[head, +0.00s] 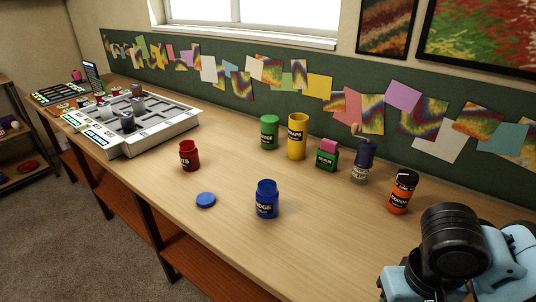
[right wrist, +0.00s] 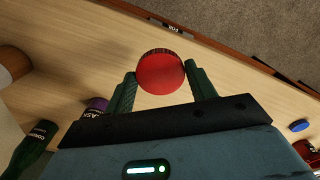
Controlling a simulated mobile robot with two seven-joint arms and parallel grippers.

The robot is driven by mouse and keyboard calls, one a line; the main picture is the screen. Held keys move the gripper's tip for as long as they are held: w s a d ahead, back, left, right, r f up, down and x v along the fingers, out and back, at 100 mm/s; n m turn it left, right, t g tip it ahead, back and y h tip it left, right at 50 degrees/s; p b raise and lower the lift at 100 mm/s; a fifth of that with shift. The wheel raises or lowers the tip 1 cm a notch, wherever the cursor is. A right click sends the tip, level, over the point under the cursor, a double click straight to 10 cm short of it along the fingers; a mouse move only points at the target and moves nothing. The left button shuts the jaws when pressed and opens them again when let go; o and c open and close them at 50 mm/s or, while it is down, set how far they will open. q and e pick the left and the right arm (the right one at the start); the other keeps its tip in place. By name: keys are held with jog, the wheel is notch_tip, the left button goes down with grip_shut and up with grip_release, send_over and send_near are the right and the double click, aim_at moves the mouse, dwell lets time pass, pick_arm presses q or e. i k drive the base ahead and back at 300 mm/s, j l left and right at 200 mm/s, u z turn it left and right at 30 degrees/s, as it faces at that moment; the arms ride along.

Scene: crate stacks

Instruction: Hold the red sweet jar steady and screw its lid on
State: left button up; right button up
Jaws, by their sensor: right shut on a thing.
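The red sweet jar (head: 189,156) stands upright and open on the table, left of centre in the head view. Its label is only partly readable. Part of it shows at the right edge of the right wrist view (right wrist: 308,152). My right gripper (right wrist: 162,88) is shut on a round red lid (right wrist: 160,72) with a ridged edge, one finger on each side. The lid is apart from the jar. In the head view my right arm is at the lower right, and its fingertips and the lid are hidden. My left gripper is not in view.
A blue lid (head: 205,200) lies near the table's front edge, beside an open blue jar (head: 266,200). A green jar (head: 269,132), yellow jar (head: 297,138), green-and-pink container (head: 327,156), glue bottle (head: 361,165) and orange jar (head: 402,193) stand behind. A grey tray (head: 160,138) is left.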

aim_at(189, 156)
jog(key=i+j, duration=0.25)
jog(key=j, duration=0.15)
jog(key=i+j, duration=0.25)
jog(key=j, duration=0.2)
jog(key=i+j, duration=0.25)
jog(key=j, duration=0.15)
jog(key=i+j, duration=0.25)
jog(key=j, duration=0.15)
jog(key=j+u, duration=0.05)
